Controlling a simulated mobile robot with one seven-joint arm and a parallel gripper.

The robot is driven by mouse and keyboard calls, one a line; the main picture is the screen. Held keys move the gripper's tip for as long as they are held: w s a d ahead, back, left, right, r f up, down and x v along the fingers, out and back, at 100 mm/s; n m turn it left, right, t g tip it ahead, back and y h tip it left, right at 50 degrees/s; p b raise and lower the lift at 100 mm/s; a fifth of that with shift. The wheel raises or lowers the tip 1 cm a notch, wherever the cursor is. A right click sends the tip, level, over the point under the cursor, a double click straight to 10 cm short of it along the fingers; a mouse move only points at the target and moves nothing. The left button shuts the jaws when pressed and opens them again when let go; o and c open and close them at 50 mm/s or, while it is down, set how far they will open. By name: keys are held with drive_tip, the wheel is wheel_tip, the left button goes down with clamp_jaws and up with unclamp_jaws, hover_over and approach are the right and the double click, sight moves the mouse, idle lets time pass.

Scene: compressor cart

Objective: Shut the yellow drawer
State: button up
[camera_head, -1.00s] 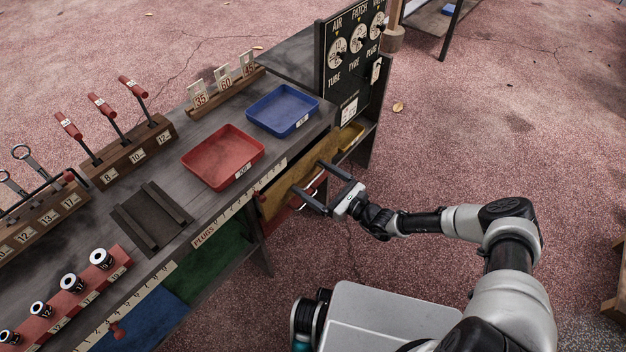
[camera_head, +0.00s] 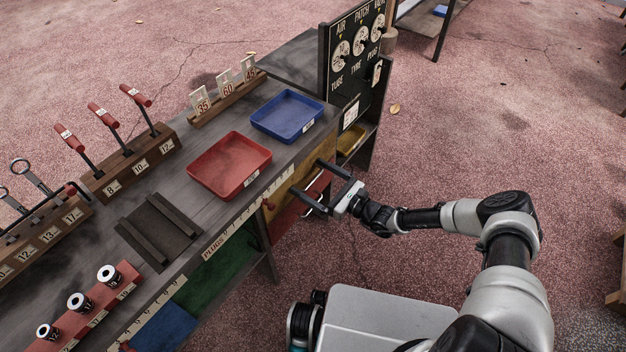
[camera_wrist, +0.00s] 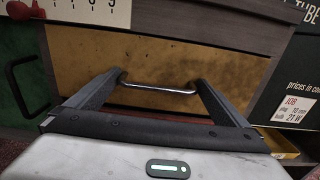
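The yellow drawer (camera_head: 292,190) is under the bench top, below the red and blue trays. In the wrist view its worn yellow front (camera_wrist: 160,55) fills the middle, and its top edge lies close under the dark bench edge; it looks in or almost in. Its metal bar handle (camera_wrist: 158,88) lies between my two fingers. My gripper (camera_head: 322,182) is open, with the fingertips at or very near the drawer front, one on each side of the handle. I cannot tell whether they touch it.
A red tray (camera_head: 229,165) and a blue tray (camera_head: 287,116) stand on the bench top above. The dial board (camera_head: 352,60) rises at the bench's right end, with a small yellow bin (camera_head: 350,141) below. A green panel (camera_head: 215,270) is to the left. Floor to the right is clear.

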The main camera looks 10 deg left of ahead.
drive_tip(key=shift+s+a, duration=0.1)
drive_tip(key=p+v, duration=0.2)
drive_tip(key=v, duration=1.5)
drive_tip(key=shift+d, duration=0.3)
drive_tip(key=s+d+r+n+g+h, duration=0.25)
drive_tip(key=r+n, duration=0.25)
drive_tip(key=r, duration=0.4)
drive_tip(key=s+d+r+n+g+h, duration=0.1)
drive_tip(key=d+r+n+g+h, duration=0.2)
drive_tip(key=r+n, duration=0.45)
drive_tip(key=s+d+r+n+g+h, duration=0.1)
drive_tip(key=s+r+n+g+h, duration=0.2)
drive_tip(key=r, duration=0.7)
drive_tip(key=s+d+r+n+t+h, duration=0.35)
drive_tip(key=s+r, duration=0.35)
drive_tip(key=r, duration=0.4)
drive_tip(key=s+d+r+n+t+h, duration=0.3)
drive_tip(key=s+r+n+t+h, duration=0.15)
drive_tip(key=s+r, duration=0.4)
wheel_tip(320, 180, up, 23)
drive_tip(key=w+p, duration=0.2)
drive_tip(key=p, duration=2)
drive_tip(key=shift+d+r+m+g, duration=0.15)
drive_tip(key=shift+r+m+g, duration=0.05)
drive_tip(key=shift+m+g, duration=0.25)
